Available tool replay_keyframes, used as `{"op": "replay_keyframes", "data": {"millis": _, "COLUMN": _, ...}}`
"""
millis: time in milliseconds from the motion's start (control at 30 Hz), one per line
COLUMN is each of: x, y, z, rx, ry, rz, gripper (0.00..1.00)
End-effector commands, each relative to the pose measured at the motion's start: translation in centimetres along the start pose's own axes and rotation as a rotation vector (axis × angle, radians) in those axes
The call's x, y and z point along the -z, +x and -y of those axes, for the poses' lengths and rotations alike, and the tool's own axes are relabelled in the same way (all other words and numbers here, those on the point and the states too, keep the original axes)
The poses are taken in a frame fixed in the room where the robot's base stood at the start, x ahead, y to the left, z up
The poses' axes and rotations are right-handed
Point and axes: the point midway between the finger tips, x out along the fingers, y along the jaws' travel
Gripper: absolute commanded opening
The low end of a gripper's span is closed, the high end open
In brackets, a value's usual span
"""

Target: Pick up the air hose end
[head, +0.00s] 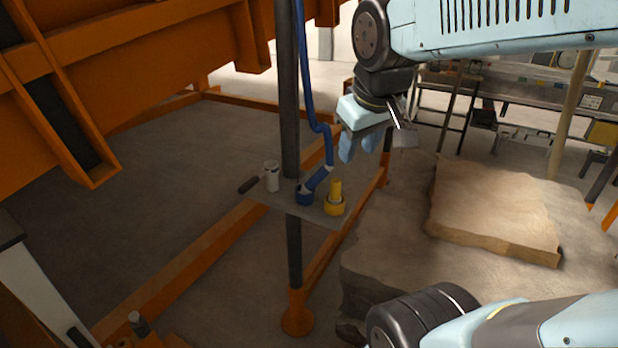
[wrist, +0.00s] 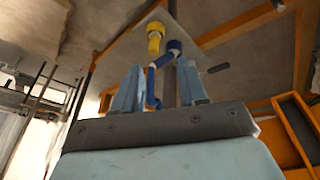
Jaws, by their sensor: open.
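The blue air hose (head: 310,88) hangs down along a dark post in the head view. In the wrist view my gripper (wrist: 158,88) is open, with the hose seen between and beyond the two light blue fingers.
The dark post (head: 288,100) rises close behind. An orange frame (head: 200,257) runs below. A stone slab (head: 495,212) lies at right.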

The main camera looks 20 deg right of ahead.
Motion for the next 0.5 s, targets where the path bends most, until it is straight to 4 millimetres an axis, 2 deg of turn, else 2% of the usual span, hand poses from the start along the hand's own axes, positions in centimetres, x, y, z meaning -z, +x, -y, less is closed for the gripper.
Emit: {"op": "replay_keyframes", "data": {"millis": 500, "x": 8.5, "y": 7.6, "z": -0.4, "rx": -0.036, "ry": -0.761, "rz": 0.244, "gripper": 0.42}}
